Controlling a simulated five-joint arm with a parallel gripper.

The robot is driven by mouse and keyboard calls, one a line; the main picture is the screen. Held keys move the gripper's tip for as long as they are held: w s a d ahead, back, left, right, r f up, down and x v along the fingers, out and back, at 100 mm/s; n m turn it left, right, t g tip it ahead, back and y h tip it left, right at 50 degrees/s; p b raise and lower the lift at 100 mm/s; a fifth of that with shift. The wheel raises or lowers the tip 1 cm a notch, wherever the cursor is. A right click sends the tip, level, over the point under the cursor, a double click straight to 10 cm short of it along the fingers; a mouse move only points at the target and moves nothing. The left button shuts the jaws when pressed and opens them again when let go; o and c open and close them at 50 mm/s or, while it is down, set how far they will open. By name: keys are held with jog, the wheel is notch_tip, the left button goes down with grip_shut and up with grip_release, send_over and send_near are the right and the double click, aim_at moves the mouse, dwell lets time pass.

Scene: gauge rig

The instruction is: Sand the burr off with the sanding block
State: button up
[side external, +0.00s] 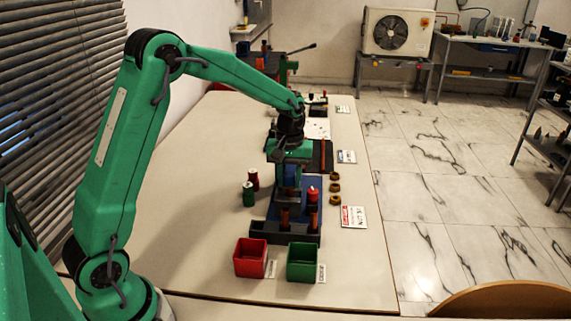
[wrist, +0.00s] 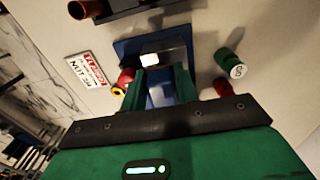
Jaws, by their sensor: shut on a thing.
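My gripper (side external: 290,183) points down over the blue fixture plate (side external: 275,211) in the side view. In the wrist view my gripper (wrist: 163,85) has its two green fingers close about a bluish block (wrist: 160,96), which looks like the sanding block; its lower part is hidden. The blue plate (wrist: 124,49) lies below and ahead of the fingers. A dark block with a small bright white face (wrist: 149,60) stands on it, just beyond the fingertips. I cannot tell whether the held block touches it. The burr is too small to make out.
A red-topped cylinder (side external: 313,193) stands close right of my gripper. Green (side external: 249,195) and red (side external: 253,179) cans stand left. A dark rack (side external: 270,234) holds copper-coloured cylinders; red (side external: 250,272) and green (side external: 300,274) bins stand before it. Rings (side external: 335,187) and a sign (side external: 353,217) lie right.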

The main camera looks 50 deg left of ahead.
aim_at(291, 168)
jog(key=shift+a, duration=0.1)
jog(key=shift+w+a+r, duration=0.3)
jog(key=shift+w+r, duration=0.05)
jog(key=shift+r, duration=0.45)
jog(key=shift+w+a+r, duration=0.3)
jog(key=shift+a+r, duration=0.05)
jog(key=shift+r, duration=0.45)
jog(key=shift+w+a+r, duration=0.3)
jog(key=shift+w+r, duration=0.05)
jog(key=shift+r, duration=0.55)
